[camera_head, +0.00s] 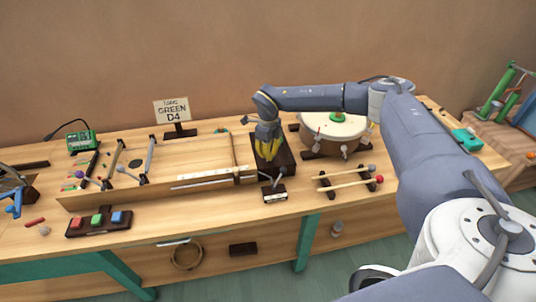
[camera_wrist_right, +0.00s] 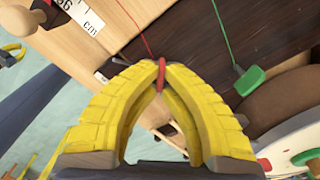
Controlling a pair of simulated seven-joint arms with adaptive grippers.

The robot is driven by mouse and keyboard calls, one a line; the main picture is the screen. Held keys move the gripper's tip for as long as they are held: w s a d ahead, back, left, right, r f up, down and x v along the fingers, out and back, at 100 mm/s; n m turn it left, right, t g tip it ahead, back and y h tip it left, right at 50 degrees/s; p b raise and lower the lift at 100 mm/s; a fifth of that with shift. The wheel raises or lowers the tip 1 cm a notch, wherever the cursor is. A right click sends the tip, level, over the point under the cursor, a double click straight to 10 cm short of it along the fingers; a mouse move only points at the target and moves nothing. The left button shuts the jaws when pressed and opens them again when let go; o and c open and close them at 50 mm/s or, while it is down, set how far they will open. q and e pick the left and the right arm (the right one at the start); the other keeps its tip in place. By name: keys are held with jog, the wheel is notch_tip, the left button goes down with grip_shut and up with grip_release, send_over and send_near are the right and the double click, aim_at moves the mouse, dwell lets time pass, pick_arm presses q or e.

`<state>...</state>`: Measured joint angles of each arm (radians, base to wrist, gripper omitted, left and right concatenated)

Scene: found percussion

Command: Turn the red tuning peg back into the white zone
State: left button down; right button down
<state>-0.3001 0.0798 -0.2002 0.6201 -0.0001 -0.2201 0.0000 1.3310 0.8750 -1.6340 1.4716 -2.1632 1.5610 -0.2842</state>
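The red peg (camera_wrist_right: 161,74) is small and narrow, with a red string running up from it over the dark board (camera_wrist_right: 200,22). My right gripper (camera_wrist_right: 161,82) has its yellow fingertips closed together around the peg. In the head view my right gripper (camera_head: 267,150) points down over the dark board (camera_head: 284,168), and its fingers hide the peg there. A green peg (camera_wrist_right: 248,80) with a green string is to the right of the red one, apart from my fingers. I cannot make out a white zone beside the red peg. My left gripper is not clearly in view.
A round drum (camera_head: 333,128) with a green knob stands close to the right of my gripper. A ruler (camera_wrist_right: 84,17) runs along the wooden box on the left. A rack of sticks (camera_head: 350,184) is in front. A sign (camera_head: 172,111) reads GREEN D4.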

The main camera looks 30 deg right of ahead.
jog(key=n, duration=0.4)
jog(key=shift+w+n, duration=0.1)
jog(key=shift+n, duration=0.2)
jog(key=n, duration=0.3)
jog(key=shift+d+n, duration=0.1)
jog(key=shift+n, duration=0.3)
jog(key=n, duration=0.4)
jog(key=shift+w, duration=0.15)
jog(key=n, duration=0.4)
jog(key=shift+w, duration=0.1)
jog(key=n, duration=0.4)
jog(key=shift+w+n, duration=0.1)
jog(key=shift+n, duration=0.2)
jog(key=n, duration=0.3)
jog(key=shift+n, duration=0.4)
jog(key=n, duration=0.4)
jog(key=shift+w+a, duration=0.1)
jog(key=shift+a, duration=0.1)
jog(key=shift+n, duration=1.6)
jog(key=shift+a+n, duration=0.1)
jog(key=shift+n, duration=0.3)
